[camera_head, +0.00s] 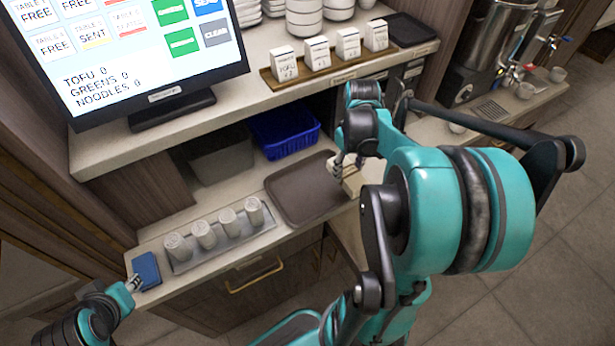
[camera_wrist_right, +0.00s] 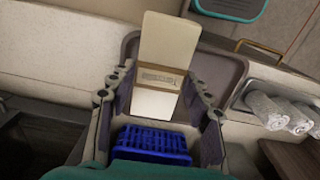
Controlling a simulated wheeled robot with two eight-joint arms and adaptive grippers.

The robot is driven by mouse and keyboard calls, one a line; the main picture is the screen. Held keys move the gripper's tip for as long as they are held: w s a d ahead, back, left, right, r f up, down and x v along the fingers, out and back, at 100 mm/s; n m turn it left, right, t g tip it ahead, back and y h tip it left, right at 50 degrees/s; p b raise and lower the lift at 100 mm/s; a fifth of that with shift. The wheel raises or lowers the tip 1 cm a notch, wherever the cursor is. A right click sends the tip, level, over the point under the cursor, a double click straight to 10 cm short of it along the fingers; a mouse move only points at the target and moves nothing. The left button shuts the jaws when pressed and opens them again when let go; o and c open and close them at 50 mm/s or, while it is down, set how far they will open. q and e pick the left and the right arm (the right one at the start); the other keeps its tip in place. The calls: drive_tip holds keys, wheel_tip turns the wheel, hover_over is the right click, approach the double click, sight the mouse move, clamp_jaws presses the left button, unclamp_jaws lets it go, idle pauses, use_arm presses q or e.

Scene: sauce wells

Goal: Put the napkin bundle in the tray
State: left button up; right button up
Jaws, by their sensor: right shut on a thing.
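The napkin bundle (camera_wrist_right: 164,48) is a cream, flat block with a brown labelled band. In the right wrist view it stands between the two fingers of my right gripper (camera_wrist_right: 160,78), which is shut on it. In the head view, the bundle (camera_head: 352,182) shows partly below my right gripper (camera_head: 348,162), at the right edge of the brown tray (camera_head: 292,190). The tray (camera_wrist_right: 222,72) looks empty and lies behind the bundle in the wrist view. I cannot tell whether the bundle touches it. My left gripper (camera_head: 134,283) is at the lower left, beside a blue pad; its jaws are unclear.
A metal tray with several rolled white towels (camera_head: 204,234) lies left of the brown tray. The blue pad (camera_head: 146,270) is at the counter's left end. A blue basket (camera_head: 284,132) and a grey bin (camera_head: 222,160) stand behind, under the upper shelf with the monitor (camera_head: 130,60).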

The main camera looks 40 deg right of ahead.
drive_tip(key=w+a+f+b, duration=0.1)
drive_tip(key=w+f, duration=0.1)
drive_tip(key=w+a+f, duration=0.2)
drive_tip(key=w, duration=0.1)
drive_tip(key=w+a+f+b, duration=0.1)
drive_tip(key=w+a+f, duration=0.1)
drive_tip(key=w, duration=0.1)
drive_tip(key=shift+w+a+b, duration=0.1)
drive_tip(key=shift+a+b, duration=0.1)
drive_tip(key=shift+b, duration=0.1)
drive_tip(key=shift+w+f+b, duration=0.1)
drive_tip(key=shift+f+b, duration=0.7)
drive_tip(key=shift+f, duration=1.25)
drive_tip(key=shift+a, duration=0.1)
drive_tip(key=shift+f, duration=0.2)
drive_tip(key=o, duration=1.2)
drive_tip(key=shift+c, duration=0.2)
drive_tip(key=shift+r, duration=0.1)
